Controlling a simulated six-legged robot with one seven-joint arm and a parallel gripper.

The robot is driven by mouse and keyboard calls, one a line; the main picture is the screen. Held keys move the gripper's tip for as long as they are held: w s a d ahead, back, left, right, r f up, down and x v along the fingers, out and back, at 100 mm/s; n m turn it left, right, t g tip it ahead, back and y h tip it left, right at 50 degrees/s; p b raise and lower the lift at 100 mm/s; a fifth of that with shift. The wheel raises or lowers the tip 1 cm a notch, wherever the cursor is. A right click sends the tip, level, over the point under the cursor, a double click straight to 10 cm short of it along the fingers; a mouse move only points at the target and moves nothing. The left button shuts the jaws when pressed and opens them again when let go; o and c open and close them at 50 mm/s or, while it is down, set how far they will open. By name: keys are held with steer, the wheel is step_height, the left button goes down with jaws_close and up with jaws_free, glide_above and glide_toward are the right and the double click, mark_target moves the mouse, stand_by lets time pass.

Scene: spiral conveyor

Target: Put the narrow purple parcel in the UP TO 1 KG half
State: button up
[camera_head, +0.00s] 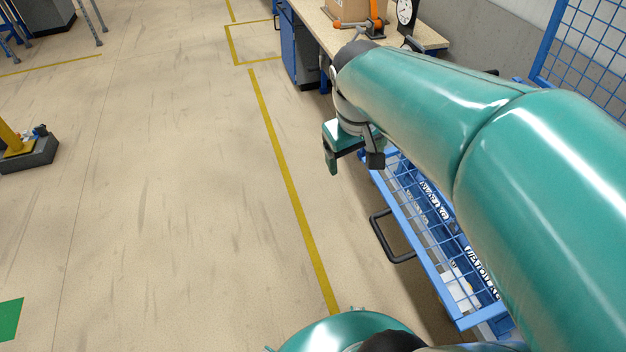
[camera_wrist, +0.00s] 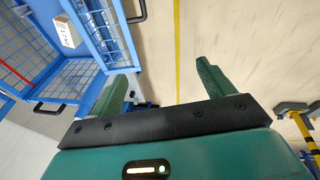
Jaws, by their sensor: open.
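My gripper (camera_head: 353,163) hangs beside the left side of a blue mesh cart, fingers apart and with nothing between them. In the wrist view my gripper (camera_wrist: 164,85) also shows two green fingers spread wide over bare floor. The blue mesh cart (camera_head: 405,217) has white-lettered labels inside; their lettering is too slanted and partly covered to read surely, so I cannot tell which half is UP TO 1 KG. I see no purple parcel in either view. My arm hides part of the cart.
A pale box (camera_wrist: 66,31) sits inside the blue cage in the wrist view. A black handle (camera_head: 390,240) juts from the cart's left side. A workbench (camera_head: 330,33) with a cardboard box (camera_head: 350,10) stands beyond. The floor left of the yellow line (camera_head: 290,185) is mostly clear.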

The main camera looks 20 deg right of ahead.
steer(key=s+a+r+t+y, duration=0.1)
steer(key=s+a+t+y, duration=0.1)
steer(key=s+a, duration=0.4)
steer(key=a+t, duration=0.1)
steer(key=a, duration=0.3)
steer(key=shift+s+a+r, duration=0.15)
steer(key=shift+s+a, duration=0.2)
steer(key=shift+s, duration=0.05)
steer(key=shift+d+m, duration=0.15)
steer(key=shift+m, duration=0.15)
